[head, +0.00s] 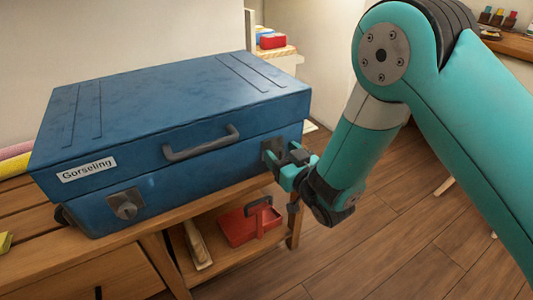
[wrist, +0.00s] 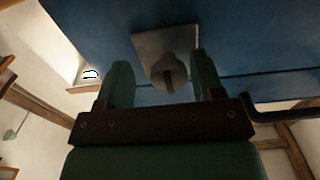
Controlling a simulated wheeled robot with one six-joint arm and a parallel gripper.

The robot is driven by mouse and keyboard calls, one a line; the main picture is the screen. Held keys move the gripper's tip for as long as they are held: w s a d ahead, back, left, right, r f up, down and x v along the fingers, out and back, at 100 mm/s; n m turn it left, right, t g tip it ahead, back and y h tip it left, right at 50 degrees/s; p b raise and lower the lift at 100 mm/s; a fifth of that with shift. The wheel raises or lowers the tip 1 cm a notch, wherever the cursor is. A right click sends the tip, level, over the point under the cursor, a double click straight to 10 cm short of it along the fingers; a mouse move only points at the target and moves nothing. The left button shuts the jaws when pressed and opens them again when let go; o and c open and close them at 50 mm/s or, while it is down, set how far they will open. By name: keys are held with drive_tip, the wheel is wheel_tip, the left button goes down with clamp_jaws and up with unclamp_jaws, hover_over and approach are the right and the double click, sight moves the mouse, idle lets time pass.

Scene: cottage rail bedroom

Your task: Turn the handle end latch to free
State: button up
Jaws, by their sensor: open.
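The blue case (head: 180,105) lies shut on a wooden bench, with a dark handle (head: 202,143) on its front. One grey latch (head: 125,204) sits on the front at the left, below the "Gorseling" label (head: 87,169). Another latch (head: 271,148) sits at the right end of the front, partly hidden by my gripper (head: 288,164). In the wrist view, a latch plate with a round knob (wrist: 168,70) shows between the fingers of my gripper (wrist: 162,75). The fingers are open, one on each side of the knob; contact cannot be told. The knob's slot looks roughly upright in that view.
The bench (head: 110,252) has a lower shelf holding a red tray (head: 238,228) and a pale object (head: 197,244). Rolled cloths (head: 15,160) lie behind the case at left. Wooden floor (head: 400,240) is open at right.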

drive_tip(key=shift+a, duration=0.35)
drive_tip(key=shift+a, duration=0.1)
drive_tip(key=shift+c, duration=0.4)
drive_tip(key=c, duration=0.9)
drive_tip(key=shift+o, duration=0.2)
